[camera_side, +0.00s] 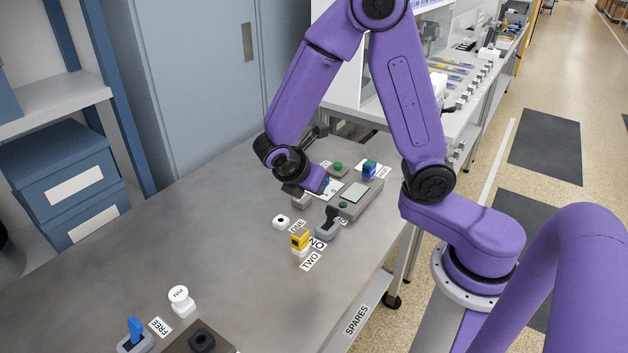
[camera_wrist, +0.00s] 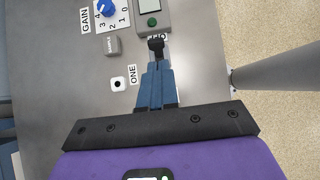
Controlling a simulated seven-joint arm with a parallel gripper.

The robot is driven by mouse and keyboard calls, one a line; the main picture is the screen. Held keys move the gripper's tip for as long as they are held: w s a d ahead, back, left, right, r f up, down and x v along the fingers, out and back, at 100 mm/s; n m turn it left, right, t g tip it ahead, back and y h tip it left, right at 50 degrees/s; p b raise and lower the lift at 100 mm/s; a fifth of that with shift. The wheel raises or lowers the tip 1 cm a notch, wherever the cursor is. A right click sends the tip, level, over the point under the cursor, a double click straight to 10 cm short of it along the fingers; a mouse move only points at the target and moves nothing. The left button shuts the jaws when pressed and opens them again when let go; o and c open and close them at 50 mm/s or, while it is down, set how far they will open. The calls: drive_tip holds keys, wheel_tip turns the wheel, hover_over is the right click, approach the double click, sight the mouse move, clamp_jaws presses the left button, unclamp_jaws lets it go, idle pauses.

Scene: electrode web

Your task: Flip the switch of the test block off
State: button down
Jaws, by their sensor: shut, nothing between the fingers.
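No readable label marks the test block. In the side view, a grey base with an upright dark grey lever (camera_side: 328,223) stands beside the grey instrument. Another grey base with a blue lever (camera_side: 135,332) is at the lower left. My gripper (camera_wrist: 155,48) is shut and empty. In the wrist view its blue fingers point up the picture toward the instrument. A dark knob-like shape shows at their tips; I cannot tell whether it is fingertip or lever, or whether they touch. In the side view, my gripper hangs beyond the white ONE block; its fingertips are unclear.
The grey instrument (camera_wrist: 150,18) has a screen and green button. The blue GAIN knob (camera_wrist: 107,8), grey SAMPLE block (camera_wrist: 112,46) and white ONE block (camera_wrist: 119,84) lie left of my fingers. A yellow-topped block (camera_side: 300,239) stands near TWO. The table's left middle is clear.

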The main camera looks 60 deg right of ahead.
drive_tip(key=shift+a+r, duration=0.3)
drive_tip(key=shift+r, duration=0.55)
drive_tip(key=shift+s, duration=0.1)
